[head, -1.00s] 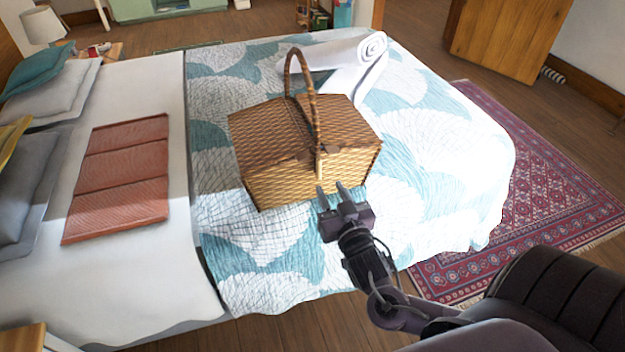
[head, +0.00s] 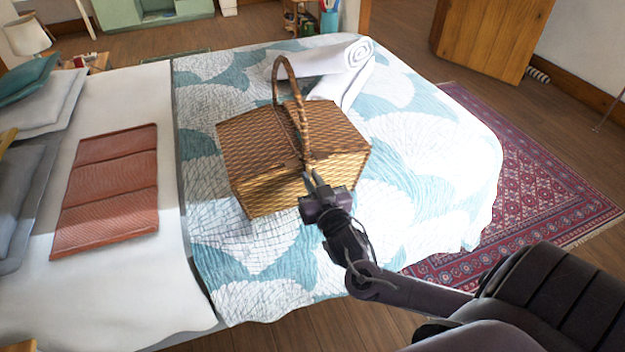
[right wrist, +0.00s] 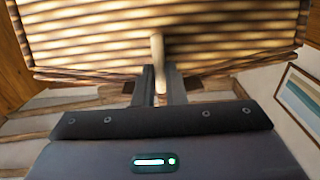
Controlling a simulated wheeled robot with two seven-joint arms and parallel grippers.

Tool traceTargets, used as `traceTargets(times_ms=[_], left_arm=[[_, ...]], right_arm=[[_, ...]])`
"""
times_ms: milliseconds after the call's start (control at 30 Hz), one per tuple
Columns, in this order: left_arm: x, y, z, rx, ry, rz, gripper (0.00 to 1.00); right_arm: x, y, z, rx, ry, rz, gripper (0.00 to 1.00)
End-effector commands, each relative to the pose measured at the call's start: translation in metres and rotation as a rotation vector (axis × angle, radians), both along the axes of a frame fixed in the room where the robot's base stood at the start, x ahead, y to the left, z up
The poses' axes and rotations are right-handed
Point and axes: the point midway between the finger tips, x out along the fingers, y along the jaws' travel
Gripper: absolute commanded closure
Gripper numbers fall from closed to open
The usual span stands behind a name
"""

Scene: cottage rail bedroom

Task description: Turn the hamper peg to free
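The wicker hamper (head: 265,190) stands on the bed with its lid down and its tall looped handle upright. Its pale wooden peg (right wrist: 157,50) hangs upright at the middle of the hamper's front in the right wrist view. My right gripper (head: 315,178) is at this front face, below the handle's foot. In the right wrist view its two fingers (right wrist: 160,84) flank the lower part of the peg, with little or no gap visible on either side. In the head view the fingers largely hide the peg. My left gripper is not in view.
The hamper rests on a patterned teal and white quilt (head: 400,180). A rolled white towel (head: 335,60) lies behind it. A folded red blanket (head: 108,190) lies to the left. Bare quilt lies right of the hamper, with a red rug (head: 540,180) on the floor beyond.

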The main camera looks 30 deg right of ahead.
Motion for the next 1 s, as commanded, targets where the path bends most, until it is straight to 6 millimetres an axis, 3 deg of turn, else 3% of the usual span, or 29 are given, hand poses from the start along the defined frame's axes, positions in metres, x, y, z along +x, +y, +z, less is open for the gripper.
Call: traceTargets(times_ms=[467,1000], left_arm=[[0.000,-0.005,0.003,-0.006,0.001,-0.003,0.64],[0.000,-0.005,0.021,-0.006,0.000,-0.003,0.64]], right_arm=[[0.000,0.000,0.001,0.059,-0.014,-0.001,1.00],[-0.001,-0.003,0.000,0.489,-0.117,-0.004,1.00]])
